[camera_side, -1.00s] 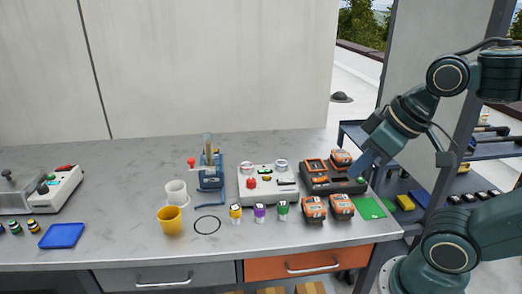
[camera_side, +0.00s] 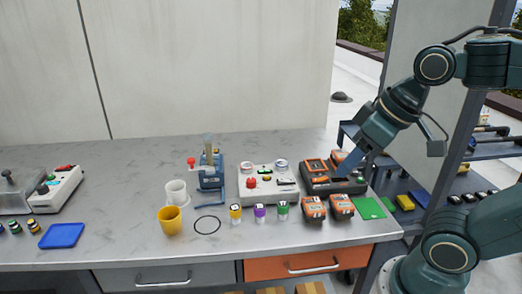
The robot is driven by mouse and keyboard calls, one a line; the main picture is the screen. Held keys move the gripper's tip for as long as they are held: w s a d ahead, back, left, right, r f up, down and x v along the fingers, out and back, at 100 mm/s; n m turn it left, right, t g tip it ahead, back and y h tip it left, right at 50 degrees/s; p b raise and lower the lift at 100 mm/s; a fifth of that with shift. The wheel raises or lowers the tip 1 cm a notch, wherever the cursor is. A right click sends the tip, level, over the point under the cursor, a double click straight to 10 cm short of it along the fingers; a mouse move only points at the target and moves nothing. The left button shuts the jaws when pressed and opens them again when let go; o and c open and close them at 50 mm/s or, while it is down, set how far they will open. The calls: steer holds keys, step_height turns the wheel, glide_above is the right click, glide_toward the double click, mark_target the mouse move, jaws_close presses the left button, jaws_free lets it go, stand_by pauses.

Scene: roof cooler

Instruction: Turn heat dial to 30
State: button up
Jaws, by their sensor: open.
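My gripper (camera_side: 347,165) is at the right end of the bench, over the black and orange battery charger (camera_side: 334,187). It is open, and I see nothing in it. Its fingers are small here, and I cannot tell whether they touch the charger. A white control box (camera_side: 257,197) with a red button and two round white-rimmed parts on top stands left of the charger. Another white box (camera_side: 66,187) with a black knob (camera_side: 43,189) and a red switch is at the far left. No dial marked heat and no numbers can be read.
Orange battery packs (camera_side: 314,208) and a green pad (camera_side: 369,208) lie by the charger. Small coloured jars (camera_side: 259,213), a yellow cup (camera_side: 170,220), a white cup (camera_side: 176,193) and a blue press (camera_side: 210,175) stand mid-bench. A blue tray (camera_side: 62,236) lies left.

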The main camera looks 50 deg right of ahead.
steer(key=w+d+r+g, duration=0.1)
steer(key=w+r, duration=0.1)
steer(key=w, duration=0.6)
steer(key=n+g, duration=0.2)
steer(key=g, duration=0.2)
glide_above(251, 180)
step_height(251, 180, down, 9)
steer(key=shift+a+f, duration=0.15)
steer(key=shift+a, duration=0.05)
steer(key=shift+d+f, duration=0.15)
steer(key=shift+f, duration=3.3)
steer(key=shift+d+f, duration=0.1)
steer(key=shift+f, duration=3.3)
steer(key=shift+c, duration=0.4)
steer(key=c, duration=0.9)
